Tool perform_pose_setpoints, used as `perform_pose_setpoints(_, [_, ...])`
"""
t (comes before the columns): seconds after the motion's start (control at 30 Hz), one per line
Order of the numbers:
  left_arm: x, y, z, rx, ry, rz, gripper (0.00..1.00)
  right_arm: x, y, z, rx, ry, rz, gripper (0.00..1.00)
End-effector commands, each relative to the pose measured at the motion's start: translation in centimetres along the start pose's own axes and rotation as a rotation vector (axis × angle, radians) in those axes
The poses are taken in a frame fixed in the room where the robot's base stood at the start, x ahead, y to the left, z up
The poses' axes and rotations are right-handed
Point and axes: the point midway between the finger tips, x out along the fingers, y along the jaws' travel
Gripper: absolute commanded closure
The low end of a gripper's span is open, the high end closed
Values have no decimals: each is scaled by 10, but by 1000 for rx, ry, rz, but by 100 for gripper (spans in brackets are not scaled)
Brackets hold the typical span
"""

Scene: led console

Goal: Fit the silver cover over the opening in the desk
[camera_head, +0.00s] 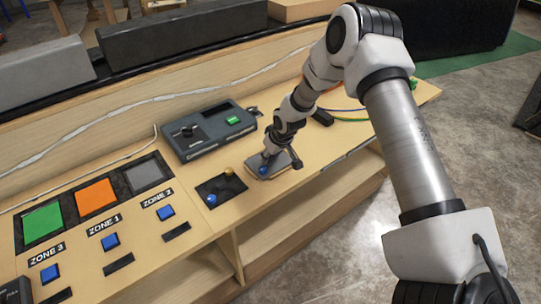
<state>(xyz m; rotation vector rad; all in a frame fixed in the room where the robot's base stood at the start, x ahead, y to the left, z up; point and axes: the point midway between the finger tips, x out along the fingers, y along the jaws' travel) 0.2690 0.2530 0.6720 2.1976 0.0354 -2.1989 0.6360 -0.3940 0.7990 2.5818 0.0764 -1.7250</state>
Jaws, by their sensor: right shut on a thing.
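The silver cover (269,167) is a small flat plate just right of the opening in the desk, with a blue spot on it. My right gripper (270,154) comes down from above and is shut on it. I cannot tell whether the cover touches the desk or hovers just above it. The dark opening (232,186) is in the wooden desk top, left of the cover. A blue piece and a yellow piece show at its edges. The cover may hide its right edge. My left gripper is not in view.
A dark grey device (208,131) with a green button stands behind the opening. Left are coloured zone panels (95,194) and blue buttons (111,241). Coloured cables (350,111) lie on the right. The desk's front edge (330,160) is close to the cover.

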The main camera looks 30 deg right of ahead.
Motion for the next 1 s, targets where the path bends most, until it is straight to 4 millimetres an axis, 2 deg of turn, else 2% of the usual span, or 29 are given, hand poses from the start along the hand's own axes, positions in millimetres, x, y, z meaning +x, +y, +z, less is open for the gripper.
perform_pose_setpoints(0.43, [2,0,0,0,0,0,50,2,0,1,0,1,0,100])
perform_pose_setpoints(0.47, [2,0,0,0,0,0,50,2,0,1,0,1,0,58])
perform_pose_setpoints(0.5, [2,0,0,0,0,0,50,2,0,1,0,1,0,44])
perform_pose_setpoints(0.53, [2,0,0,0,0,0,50,2,0,1,0,1,0,36])
perform_pose_setpoints(0.87, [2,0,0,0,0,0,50,2,0,1,-1,0,0,36])
perform_pose_setpoints(1.0, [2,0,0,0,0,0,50,-9,0,0,-2,1,-1,36])
